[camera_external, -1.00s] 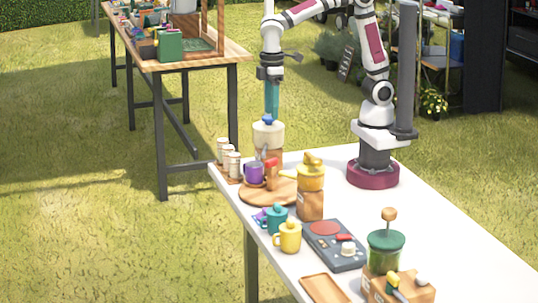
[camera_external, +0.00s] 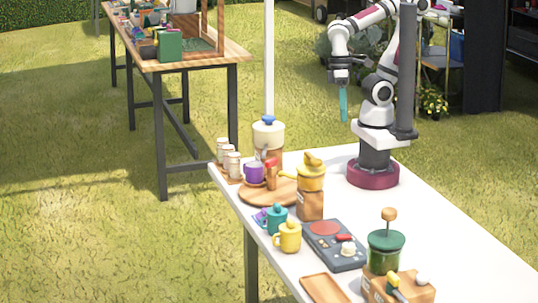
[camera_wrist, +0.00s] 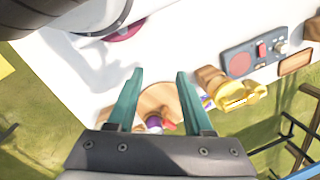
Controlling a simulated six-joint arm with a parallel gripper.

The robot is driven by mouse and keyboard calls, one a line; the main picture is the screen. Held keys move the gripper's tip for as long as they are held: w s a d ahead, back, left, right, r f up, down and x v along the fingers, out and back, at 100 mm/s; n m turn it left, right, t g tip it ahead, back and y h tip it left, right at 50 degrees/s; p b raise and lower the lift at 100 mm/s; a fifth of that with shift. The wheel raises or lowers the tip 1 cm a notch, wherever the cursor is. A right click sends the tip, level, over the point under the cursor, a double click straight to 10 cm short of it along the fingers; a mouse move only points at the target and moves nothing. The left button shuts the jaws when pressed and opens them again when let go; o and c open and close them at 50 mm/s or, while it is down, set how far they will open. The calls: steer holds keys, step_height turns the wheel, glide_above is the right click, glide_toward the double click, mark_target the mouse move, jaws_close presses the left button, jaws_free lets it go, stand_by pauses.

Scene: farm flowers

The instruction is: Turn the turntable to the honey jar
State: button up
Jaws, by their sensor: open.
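The turntable (camera_external: 250,196) is a round wooden disc near the left end of the white table. A purple mug (camera_external: 253,172) and a red-topped wooden piece (camera_external: 271,175) stand on it. I cannot tell for certain which container is the honey jar. A wooden jar with a yellow lid (camera_external: 311,190) stands at the disc's right edge, and a cream jar with a blue knob (camera_external: 268,138) stands behind it. My gripper (camera_external: 343,119) is open and empty, raised high near my base. In the wrist view my gripper (camera_wrist: 160,75) has the turntable (camera_wrist: 160,98) between its teal fingers.
Small cups (camera_external: 229,160) stand on a strip at the table's left edge. The table between my base and the jars is clear.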

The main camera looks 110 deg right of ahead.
step_height(320, 180, up, 4)
steer(key=n+h, duration=0.2)
steer(key=n, duration=0.9)
glide_above(272, 159)
step_height(272, 159, down, 16)
steer(key=shift+f, duration=0.1)
jaws_close()
